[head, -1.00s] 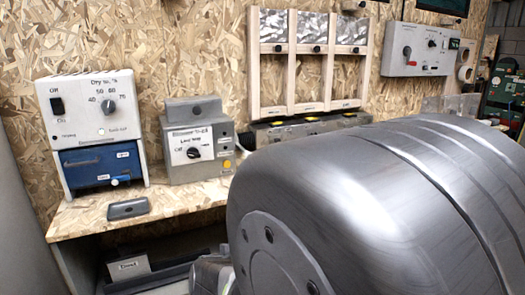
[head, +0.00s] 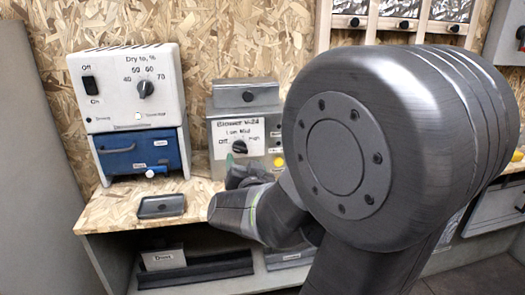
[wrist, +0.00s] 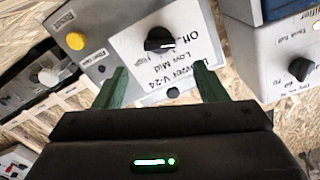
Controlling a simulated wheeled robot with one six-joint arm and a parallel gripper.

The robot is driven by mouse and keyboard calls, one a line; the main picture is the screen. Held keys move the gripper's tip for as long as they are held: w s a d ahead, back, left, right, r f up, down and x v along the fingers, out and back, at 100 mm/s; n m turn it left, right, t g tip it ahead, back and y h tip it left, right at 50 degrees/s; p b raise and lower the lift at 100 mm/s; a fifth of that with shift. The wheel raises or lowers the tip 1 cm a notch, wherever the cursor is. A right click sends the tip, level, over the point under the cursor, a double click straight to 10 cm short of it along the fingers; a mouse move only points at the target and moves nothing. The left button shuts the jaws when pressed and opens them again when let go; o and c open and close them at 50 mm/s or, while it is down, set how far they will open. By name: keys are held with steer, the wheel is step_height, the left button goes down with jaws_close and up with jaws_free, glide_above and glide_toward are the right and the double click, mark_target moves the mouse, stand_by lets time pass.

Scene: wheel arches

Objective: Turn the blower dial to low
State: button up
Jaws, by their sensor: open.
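The blower box (head: 245,97) is grey, with a white label reading "Blower V-24". Its black blower dial (head: 239,146) sits on that label, and my gripper partly hides the area below it. In the wrist view the dial (wrist: 159,40) lies beyond and between my fingertips, with a light mark on its right side near the word "Off". I cannot tell its exact setting. My gripper (wrist: 161,76) is open, with two green fingers apart and nothing between them. It appears short of the dial in the wrist view. In the head view my gripper (head: 233,166) is just below the dial.
Left of the blower stands a white dryer box (head: 105,70) with its own dial (head: 145,88) and a blue drawer (head: 143,153). A grey tray (head: 161,206) lies on the bench (head: 112,205). A yellow button (wrist: 75,41) is on the blower box.

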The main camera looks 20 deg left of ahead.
mark_target(241, 150)
steer(key=x, duration=0.8)
steer(key=shift+b, duration=0.3)
steer(key=c, duration=1)
